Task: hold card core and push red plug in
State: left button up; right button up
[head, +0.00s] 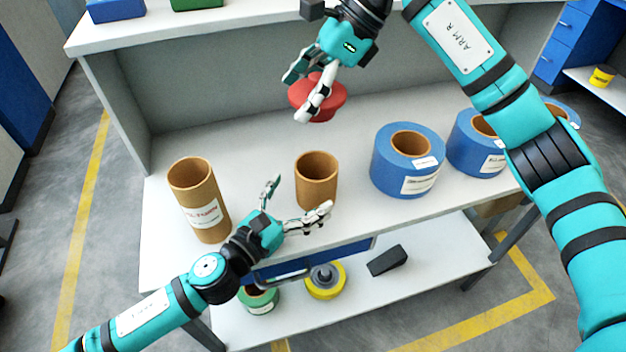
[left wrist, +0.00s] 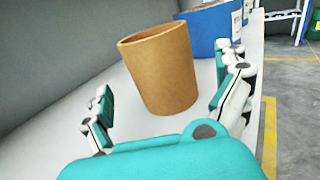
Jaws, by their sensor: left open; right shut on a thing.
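A short brown card core (head: 317,182) stands upright and open at the top on the bench, in the middle of the head view. It also shows in the left wrist view (left wrist: 162,72), beyond and between my left fingers. My left gripper (head: 298,197) is open, with its fingers just in front of the core; I cannot tell whether either touches it. The red plug (head: 326,98) is in my right gripper (head: 303,97), which is shut on it. The plug is held above and behind the core, clear of it. Part of the plug is hidden by the fingers.
A taller labelled card tube (head: 198,203) stands on the left of the bench (head: 255,150). Blue coils (head: 406,165) stand on the right. The lower shelf (head: 420,282) holds a green coil (head: 258,299), a yellow coil (head: 325,282) and a dark block (head: 387,260).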

aim_at(328, 169)
pick_arm(q)
jog(key=x, duration=0.6)
jog(key=shift+s, duration=0.1)
jog(key=c, duration=1.1)
dwell(0.4)
pick_arm(e)
jog(key=shift+f, duration=2.6)
